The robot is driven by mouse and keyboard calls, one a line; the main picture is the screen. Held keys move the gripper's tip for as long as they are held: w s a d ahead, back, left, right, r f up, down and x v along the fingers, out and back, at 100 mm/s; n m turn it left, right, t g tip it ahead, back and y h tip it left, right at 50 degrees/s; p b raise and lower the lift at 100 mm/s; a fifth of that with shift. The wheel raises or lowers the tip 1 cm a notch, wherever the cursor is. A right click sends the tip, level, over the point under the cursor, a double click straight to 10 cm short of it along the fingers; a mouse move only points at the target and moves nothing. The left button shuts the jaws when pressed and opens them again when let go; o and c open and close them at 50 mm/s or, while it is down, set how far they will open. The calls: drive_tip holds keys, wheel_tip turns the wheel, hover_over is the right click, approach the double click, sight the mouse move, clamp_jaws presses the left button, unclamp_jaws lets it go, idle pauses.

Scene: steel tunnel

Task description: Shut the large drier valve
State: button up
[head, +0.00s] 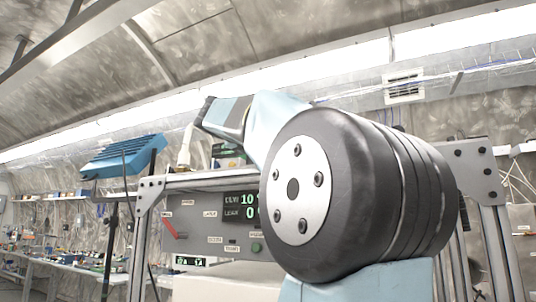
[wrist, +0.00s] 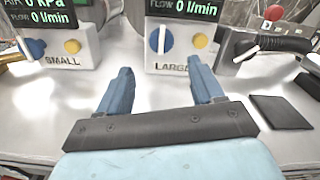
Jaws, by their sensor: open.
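The large drier unit (wrist: 180,62) stands ahead in the wrist view, a pale box labelled LARGE under a green-lettered flow display reading 0 l/min. Its front has a blue knob (wrist: 161,40) with an upright white bar, and a smaller yellow knob (wrist: 201,41) to the right. My gripper (wrist: 160,68) is open and empty, its two blue fingers apart and pointing at the unit. The blue knob shows beyond the gap between the fingertips, seemingly not touched. The right fingertip covers part of the LARGE label. I cannot make out the gripper or the drier knobs in the head view.
The small drier unit (wrist: 68,55) stands to the left, with yellow and blue knobs. A black-handled device (wrist: 270,45) and a dark flat pad (wrist: 279,112) lie to the right. The head view shows a grey control panel (head: 195,235) and a blue lamp (head: 122,155).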

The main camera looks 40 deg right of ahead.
drive_tip(key=x, duration=0.9)
drive_tip(key=shift+s+d, duration=0.1)
drive_tip(key=shift+d, duration=0.05)
drive_tip(key=shift+c, duration=0.2)
drive_tip(key=c, duration=1)
drive_tip(key=shift+m, duration=0.3)
drive_tip(key=m, duration=0.5)
drive_tip(key=shift+m, duration=0.3)
drive_tip(key=m, duration=0.6)
drive_tip(key=shift+w, duration=0.25)
drive_tip(key=shift+m, duration=0.3)
drive_tip(key=o, duration=1)
